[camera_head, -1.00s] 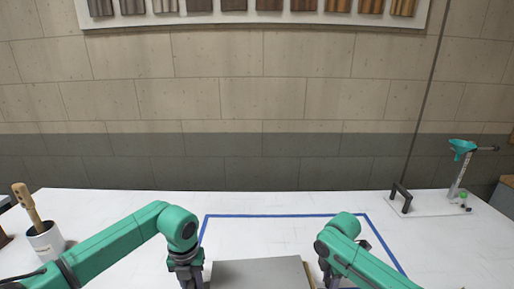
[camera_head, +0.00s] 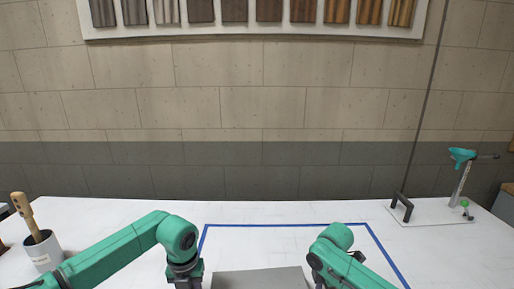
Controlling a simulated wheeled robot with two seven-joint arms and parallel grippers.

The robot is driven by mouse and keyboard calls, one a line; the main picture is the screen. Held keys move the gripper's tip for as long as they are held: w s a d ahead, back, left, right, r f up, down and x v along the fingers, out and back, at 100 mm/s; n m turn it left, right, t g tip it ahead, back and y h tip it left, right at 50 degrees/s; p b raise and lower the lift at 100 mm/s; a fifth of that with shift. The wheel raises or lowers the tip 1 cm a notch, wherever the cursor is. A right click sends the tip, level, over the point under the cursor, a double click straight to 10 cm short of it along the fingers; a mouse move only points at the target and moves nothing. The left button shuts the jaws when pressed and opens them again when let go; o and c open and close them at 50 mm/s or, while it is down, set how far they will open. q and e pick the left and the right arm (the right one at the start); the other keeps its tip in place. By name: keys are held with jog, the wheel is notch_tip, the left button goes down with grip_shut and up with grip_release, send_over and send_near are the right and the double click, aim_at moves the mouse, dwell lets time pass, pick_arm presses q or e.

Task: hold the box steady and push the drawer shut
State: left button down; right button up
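The grey top of a box (camera_head: 260,279) shows at the bottom middle of the head view, inside a blue outline on the white table. The lower part of the box is cut off by the frame edge, and the drawer is not visible. My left gripper (camera_head: 186,281) points down just left of the box. My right gripper (camera_head: 318,281) is close to the box's right side. Both fingertips are cut off or hidden, so I cannot tell whether either gripper is open or touches the box.
A white cup (camera_head: 43,251) with a wooden-handled tool (camera_head: 27,216) stands at the left. A clamp-like stand with a teal head (camera_head: 462,157) and a black handle (camera_head: 402,206) are on a plate at the right. The table behind the box (camera_head: 280,209) is clear.

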pick_arm(q)
jog(key=c, duration=0.5)
grip_release()
pick_arm(e)
notch_tip(320, 180, up, 12)
